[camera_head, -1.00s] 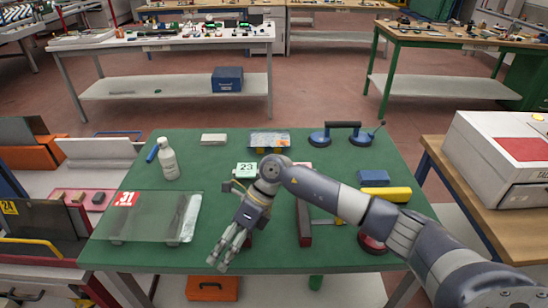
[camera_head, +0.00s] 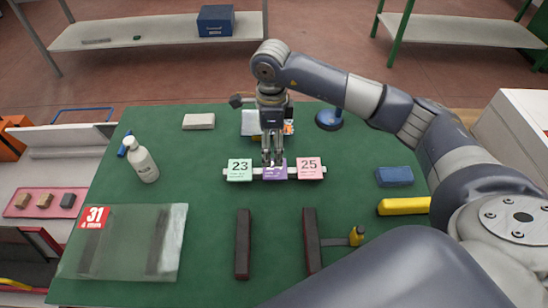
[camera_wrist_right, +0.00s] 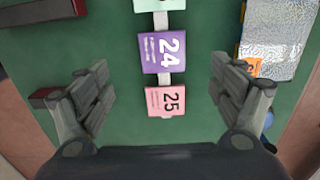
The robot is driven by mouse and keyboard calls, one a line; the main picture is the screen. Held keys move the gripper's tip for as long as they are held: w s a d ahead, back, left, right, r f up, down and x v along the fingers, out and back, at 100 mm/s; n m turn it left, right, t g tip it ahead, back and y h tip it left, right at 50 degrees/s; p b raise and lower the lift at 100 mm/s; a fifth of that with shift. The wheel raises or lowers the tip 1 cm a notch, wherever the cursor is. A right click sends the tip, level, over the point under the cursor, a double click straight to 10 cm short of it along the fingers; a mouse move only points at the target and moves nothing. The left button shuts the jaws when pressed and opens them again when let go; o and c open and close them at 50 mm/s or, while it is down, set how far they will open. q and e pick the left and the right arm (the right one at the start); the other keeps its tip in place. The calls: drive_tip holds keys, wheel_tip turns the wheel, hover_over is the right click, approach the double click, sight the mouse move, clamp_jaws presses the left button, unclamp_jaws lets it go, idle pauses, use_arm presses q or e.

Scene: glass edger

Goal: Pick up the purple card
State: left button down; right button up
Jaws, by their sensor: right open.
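The purple card (camera_head: 275,170) stands in a white holder strip between a green card (camera_head: 239,170) marked 23 and a pink card (camera_head: 309,168) marked 25. In the right wrist view the purple card (camera_wrist_right: 162,50) reads 24, with the pink card (camera_wrist_right: 165,101) nearer. My right gripper (camera_head: 272,160) points down just above the purple card and partly covers its top. In the right wrist view its open fingers (camera_wrist_right: 162,90) lie to both sides of the card row, with nothing between them held. My left gripper is not in view.
A glass sheet (camera_head: 130,243) with a red 31 label lies front left. A white bottle (camera_head: 143,161) stands behind it. Two dark bars (camera_head: 243,243) lie in front of the cards. A blue block (camera_head: 394,176) and a yellow piece (camera_head: 403,206) lie right.

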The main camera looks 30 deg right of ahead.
sight(273, 169)
drive_tip(key=f, duration=0.3)
drive_tip(key=shift+s+a+f+p, duration=0.1)
drive_tip(key=shift+s+f+p, duration=0.2)
drive_tip(key=shift+p, duration=0.05)
drive_tip(key=f, duration=0.1)
drive_tip(key=f+p, duration=0.1)
drive_tip(key=f, duration=0.1)
drive_tip(key=f+p, duration=0.1)
drive_tip(key=shift+w+d+f, duration=0.3)
drive_tip(key=shift+w+f, duration=0.1)
drive_tip(key=shift+f, duration=0.5)
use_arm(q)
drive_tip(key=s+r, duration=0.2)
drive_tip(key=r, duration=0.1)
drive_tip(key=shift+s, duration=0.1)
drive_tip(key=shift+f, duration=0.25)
use_arm(e)
drive_tip(key=shift+f, duration=0.2)
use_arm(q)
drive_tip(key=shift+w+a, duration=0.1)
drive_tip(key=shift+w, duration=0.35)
use_arm(e)
drive_tip(key=c, duration=0.9)
